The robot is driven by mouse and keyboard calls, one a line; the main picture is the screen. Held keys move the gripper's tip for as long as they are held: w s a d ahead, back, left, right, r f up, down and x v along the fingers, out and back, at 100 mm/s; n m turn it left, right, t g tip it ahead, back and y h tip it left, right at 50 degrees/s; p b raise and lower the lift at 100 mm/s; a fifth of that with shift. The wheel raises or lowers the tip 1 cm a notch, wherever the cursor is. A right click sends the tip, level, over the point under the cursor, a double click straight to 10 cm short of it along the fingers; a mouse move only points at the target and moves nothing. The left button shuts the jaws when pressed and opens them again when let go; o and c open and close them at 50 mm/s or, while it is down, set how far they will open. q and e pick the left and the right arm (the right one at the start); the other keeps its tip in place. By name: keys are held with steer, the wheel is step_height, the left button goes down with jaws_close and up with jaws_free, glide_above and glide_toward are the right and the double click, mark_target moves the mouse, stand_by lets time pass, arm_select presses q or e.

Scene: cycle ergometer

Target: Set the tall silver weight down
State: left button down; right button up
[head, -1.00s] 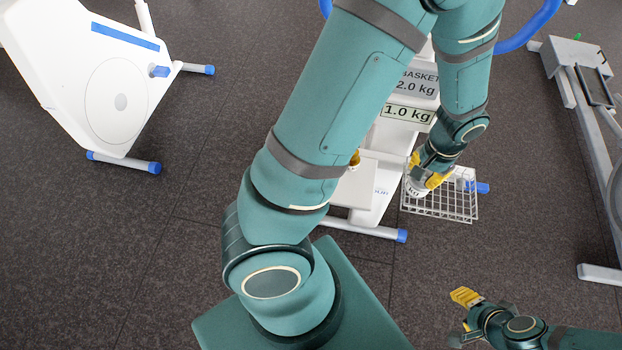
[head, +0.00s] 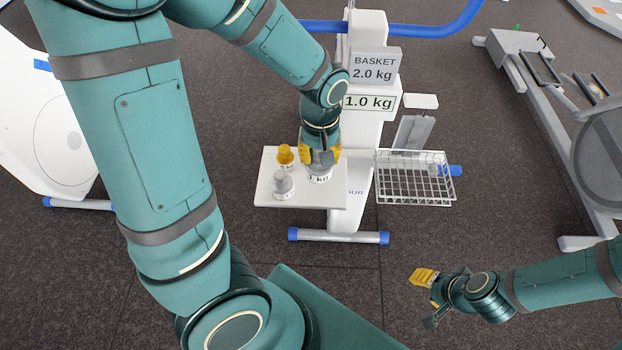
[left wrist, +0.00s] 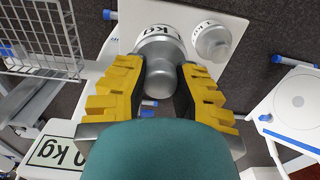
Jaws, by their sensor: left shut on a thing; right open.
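My left gripper (head: 320,160) is shut on the tall silver weight (head: 319,174), whose white band reads 1 kg. The weight is upright at the right part of the white shelf (head: 262,192); whether its base touches the shelf I cannot tell. In the left wrist view, the silver weight (left wrist: 160,52) sits between the yellow fingers of my left gripper (left wrist: 160,85), over the white shelf (left wrist: 225,75). My right gripper (head: 428,292) is open and empty at the lower right, away from the shelf.
A short silver weight (head: 282,184) and a yellow-topped weight (head: 285,156) stand left of the held weight. The wire basket (head: 415,180) to the right looks empty. Signs read BASKET 2.0 kg (head: 373,67) and 1.0 kg (head: 369,102). The shelf's front right is clear.

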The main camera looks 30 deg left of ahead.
mark_target(319, 176)
arm_select(q)
steer(key=shift+w+f+b, duration=0.1)
steer(key=shift+f+b, duration=1.1)
steer(key=shift+f, duration=2.85)
steer(key=shift+f, duration=0.15)
steer(key=c, duration=0.9)
jaws_free()
steer(key=shift+r, duration=0.25)
step_height(319, 176, up, 12)
steer(key=p, duration=0.4)
steer(key=shift+f, duration=0.1)
